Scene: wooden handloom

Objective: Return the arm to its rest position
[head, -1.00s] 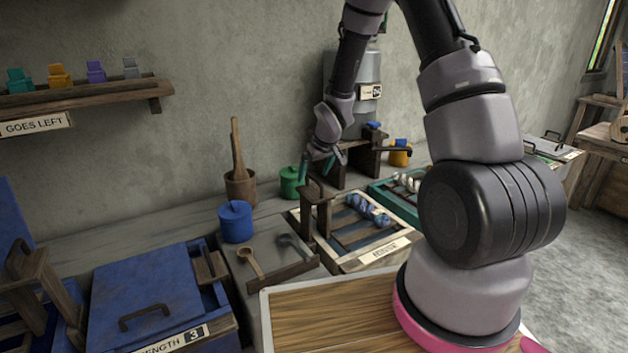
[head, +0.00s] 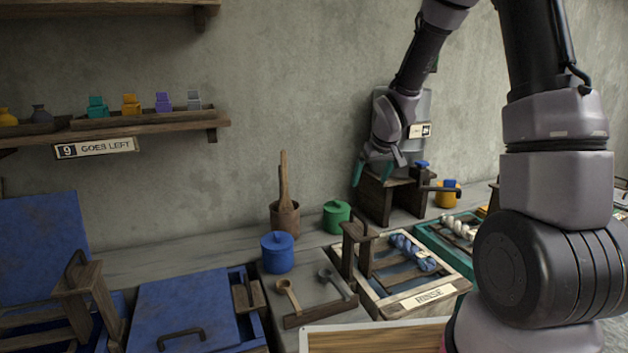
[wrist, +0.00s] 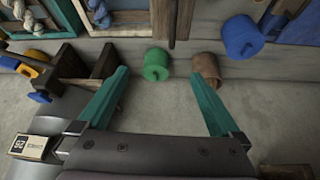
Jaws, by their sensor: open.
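My gripper (head: 378,170) hangs in the air by the wall, above the back of the bench. Its two green fingers are apart and nothing is between them. In the wrist view my gripper (wrist: 165,105) is also open, with the green lidded pot (wrist: 156,65) and the brown pot (wrist: 206,68) seen beyond the fingers. In the head view the green pot (head: 336,217) stands below and left of my gripper. A dark wooden stand (head: 392,198) is just below and right of it.
A blue pot (head: 277,253), a brown pot with sticks (head: 285,218) and the RINSE tray (head: 425,297) with blue skeins are on the bench. A shelf (head: 180,133) is on the wall at left, and the wall between is clear.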

